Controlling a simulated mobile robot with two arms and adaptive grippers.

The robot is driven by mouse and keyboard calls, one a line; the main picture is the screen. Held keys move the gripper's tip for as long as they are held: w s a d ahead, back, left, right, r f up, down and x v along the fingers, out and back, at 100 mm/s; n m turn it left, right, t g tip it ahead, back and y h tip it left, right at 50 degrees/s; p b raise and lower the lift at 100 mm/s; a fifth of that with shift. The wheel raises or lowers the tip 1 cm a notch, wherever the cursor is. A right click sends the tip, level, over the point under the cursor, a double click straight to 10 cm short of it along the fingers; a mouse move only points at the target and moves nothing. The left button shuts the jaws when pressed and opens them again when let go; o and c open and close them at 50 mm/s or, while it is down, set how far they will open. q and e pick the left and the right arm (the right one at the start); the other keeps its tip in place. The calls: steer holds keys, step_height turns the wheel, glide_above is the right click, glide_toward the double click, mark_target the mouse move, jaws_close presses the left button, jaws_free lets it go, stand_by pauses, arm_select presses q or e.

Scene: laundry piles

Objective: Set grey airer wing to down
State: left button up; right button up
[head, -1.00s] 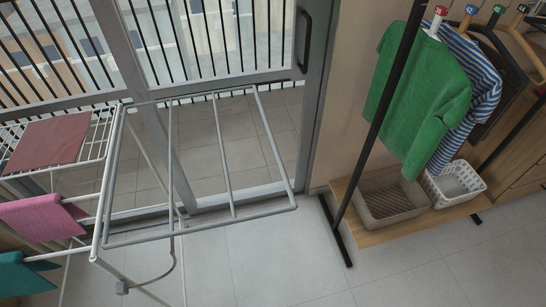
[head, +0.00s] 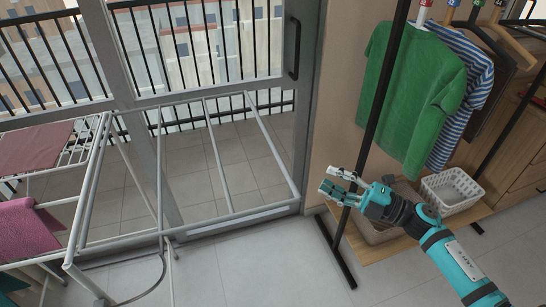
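The grey airer wing (head: 218,157) is a frame of thin grey bars. It sticks out to the right from the white airer (head: 92,190) and looks about level, in the raised position. My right gripper (head: 328,180) is teal with pale fingers, which are spread apart with nothing between them. It is just right of the wing's near right corner and appears apart from it. My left gripper is not in view.
A dark red cloth (head: 35,148) and a pink cloth (head: 28,228) hang on the airer at left. A clothes rack (head: 378,110) with a green top (head: 415,95) and baskets (head: 452,190) stands at right. A glass door (head: 297,100) is behind. The floor (head: 260,265) in front is clear.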

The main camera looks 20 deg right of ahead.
mark_target(277, 153)
steer(key=p+x, duration=0.2)
steer(key=x, duration=1.3)
steer(key=shift+w+p, duration=0.15)
steer(key=shift+p, duration=0.15)
steer(key=shift+c, duration=0.2)
jaws_close()
